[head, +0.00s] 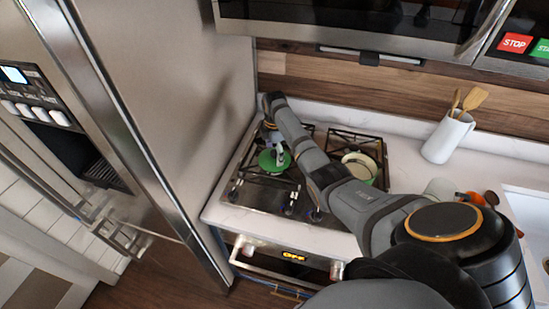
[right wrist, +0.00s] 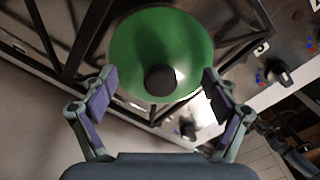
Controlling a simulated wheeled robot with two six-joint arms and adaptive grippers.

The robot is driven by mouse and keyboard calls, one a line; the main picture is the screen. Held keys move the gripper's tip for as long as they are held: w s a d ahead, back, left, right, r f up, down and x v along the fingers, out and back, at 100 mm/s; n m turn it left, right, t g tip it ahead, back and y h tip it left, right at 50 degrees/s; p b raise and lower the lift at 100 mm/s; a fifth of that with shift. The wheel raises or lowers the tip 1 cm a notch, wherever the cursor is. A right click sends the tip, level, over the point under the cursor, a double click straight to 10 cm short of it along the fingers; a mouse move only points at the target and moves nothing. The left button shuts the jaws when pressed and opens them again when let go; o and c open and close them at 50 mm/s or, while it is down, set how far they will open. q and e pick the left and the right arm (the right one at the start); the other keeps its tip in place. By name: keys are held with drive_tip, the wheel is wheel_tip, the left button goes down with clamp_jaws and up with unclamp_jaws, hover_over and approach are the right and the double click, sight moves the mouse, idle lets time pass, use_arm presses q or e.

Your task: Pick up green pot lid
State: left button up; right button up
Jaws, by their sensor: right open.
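The green pot lid (right wrist: 165,40) is round with a dark knob (right wrist: 160,80) and lies on the left burner grate of the stove. It also shows in the head view (head: 267,164). My right gripper (right wrist: 160,88) is open, with one finger on each side of the lid's near part. The knob lies between the fingertips in the right wrist view, and nothing is gripped. Whether the fingers are level with the knob or above it, I cannot tell. In the head view the right gripper (head: 279,152) is over the lid, partly covering it. My left gripper is not in view.
A green-rimmed pot (head: 360,166) stands on the right burner. A white jug (head: 448,137) with wooden utensils is on the counter to the right. The steel fridge (head: 165,100) rises close at the left. Stove knobs (right wrist: 280,72) line the stove's front.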

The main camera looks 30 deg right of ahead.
drive_tip(key=c, duration=1.7)
drive_tip(key=shift+r, duration=0.1)
drive_tip(key=shift+c, duration=0.2)
